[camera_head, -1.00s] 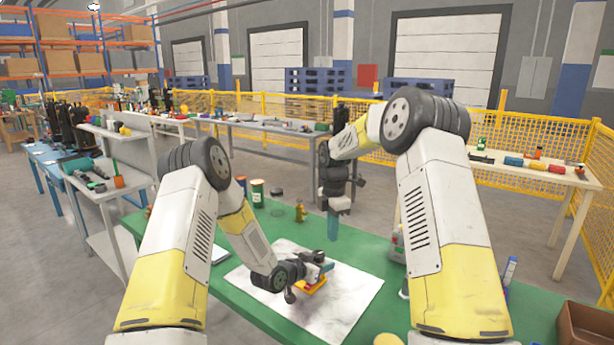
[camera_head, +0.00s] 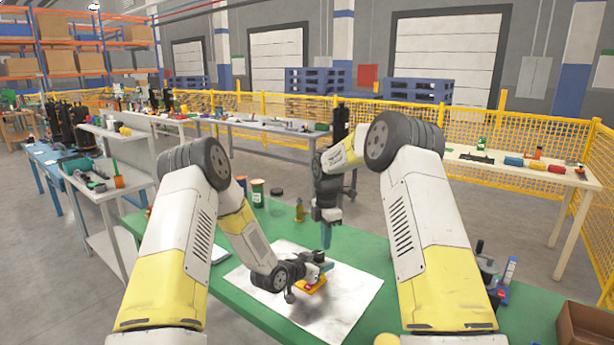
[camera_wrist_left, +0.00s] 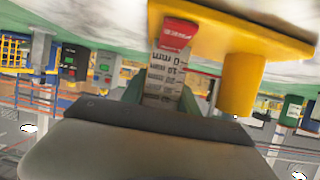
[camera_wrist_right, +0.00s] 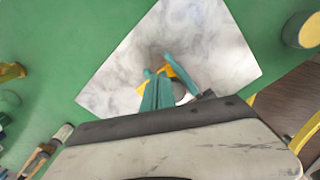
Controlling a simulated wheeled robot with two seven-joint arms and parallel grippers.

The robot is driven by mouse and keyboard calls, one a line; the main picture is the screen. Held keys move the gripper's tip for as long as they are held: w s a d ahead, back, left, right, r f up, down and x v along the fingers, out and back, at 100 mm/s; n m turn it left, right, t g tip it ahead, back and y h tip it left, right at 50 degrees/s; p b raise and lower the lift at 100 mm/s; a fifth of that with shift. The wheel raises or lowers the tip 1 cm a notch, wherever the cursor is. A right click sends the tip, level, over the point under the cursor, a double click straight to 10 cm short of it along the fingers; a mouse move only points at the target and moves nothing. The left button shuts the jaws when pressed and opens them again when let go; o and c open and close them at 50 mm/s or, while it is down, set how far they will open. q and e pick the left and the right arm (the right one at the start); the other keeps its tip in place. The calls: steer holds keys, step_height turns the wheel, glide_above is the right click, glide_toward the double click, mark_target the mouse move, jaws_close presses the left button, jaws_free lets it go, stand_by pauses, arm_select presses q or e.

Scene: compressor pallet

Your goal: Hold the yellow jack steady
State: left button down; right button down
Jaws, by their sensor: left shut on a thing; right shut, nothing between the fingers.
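The yellow jack (camera_head: 314,285) sits on a white marbled sheet on the green table. My left gripper (camera_head: 318,268) is shut on it, covering much of it in the head view. In the left wrist view the jack (camera_wrist_left: 240,45) fills the upper right, with a red-tipped scale marked in mm (camera_wrist_left: 162,78) beside it. My right gripper (camera_head: 327,246) is shut and empty, pointing down above the sheet's back edge. In the right wrist view its teal fingers (camera_wrist_right: 156,96) are together, and part of the yellow jack (camera_wrist_right: 172,72) shows past them.
The sheet (camera_head: 345,300) is mostly bare around the jack. A small amber bottle (camera_head: 300,211), a green jar (camera_head: 257,190) and a dark round lid (camera_head: 277,191) stand at the table's back left. A brown box (camera_head: 585,328) stands at the far right.

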steer(key=shift+f, duration=0.6)
steer(key=shift+s+a, duration=0.15)
steer(key=shift+s, duration=0.15)
stand_by(0.3)
steer(key=shift+s+d, duration=0.45)
steer(key=shift+s, duration=0.1)
steer(key=shift+s+d, duration=0.1)
steer(key=shift+s, duration=0.55)
